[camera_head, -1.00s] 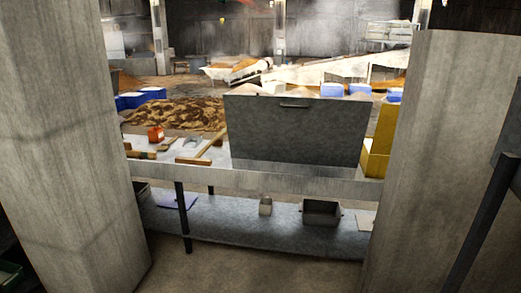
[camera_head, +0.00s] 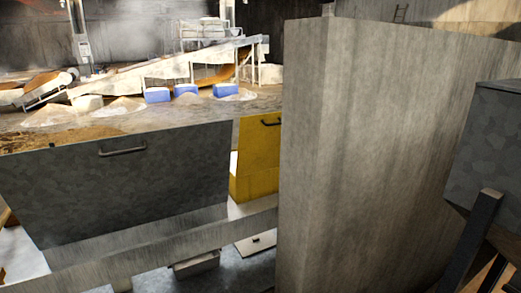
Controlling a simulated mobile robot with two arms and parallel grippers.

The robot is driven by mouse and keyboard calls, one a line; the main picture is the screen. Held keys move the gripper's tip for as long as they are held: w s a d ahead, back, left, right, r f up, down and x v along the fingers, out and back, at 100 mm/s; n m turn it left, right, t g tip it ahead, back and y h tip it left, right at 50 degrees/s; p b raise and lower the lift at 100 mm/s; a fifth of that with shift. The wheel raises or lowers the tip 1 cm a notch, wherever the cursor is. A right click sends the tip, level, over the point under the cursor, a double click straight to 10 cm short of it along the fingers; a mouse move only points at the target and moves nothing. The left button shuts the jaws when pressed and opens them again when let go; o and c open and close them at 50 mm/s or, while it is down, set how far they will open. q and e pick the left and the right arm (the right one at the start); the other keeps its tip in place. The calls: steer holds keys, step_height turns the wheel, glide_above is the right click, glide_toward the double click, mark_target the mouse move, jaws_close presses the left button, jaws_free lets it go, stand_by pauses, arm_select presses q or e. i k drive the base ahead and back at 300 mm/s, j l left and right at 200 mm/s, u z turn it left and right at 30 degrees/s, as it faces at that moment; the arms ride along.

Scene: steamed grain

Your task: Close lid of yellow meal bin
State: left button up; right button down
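The yellow meal bin (camera_head: 254,180) stands on the table just right of a large grey metal panel. Its upright yellow panel, with a dark handle near the top right, looks like a raised lid (camera_head: 258,144). A concrete pillar hides the bin's right side, and the grey panel hides part of its left. Neither of my grippers shows in the head view.
The grey panel (camera_head: 120,190) with a handle stands upright on the table (camera_head: 160,255). The concrete pillar (camera_head: 365,160) fills the middle right. A grey box-like body (camera_head: 490,145) is at the far right. Blue bins (camera_head: 186,90) and a conveyor (camera_head: 165,70) stand behind.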

mark_target(259, 148)
steer(key=i+u, duration=0.4)
steer(key=i, duration=0.45)
steer(key=l, duration=0.05)
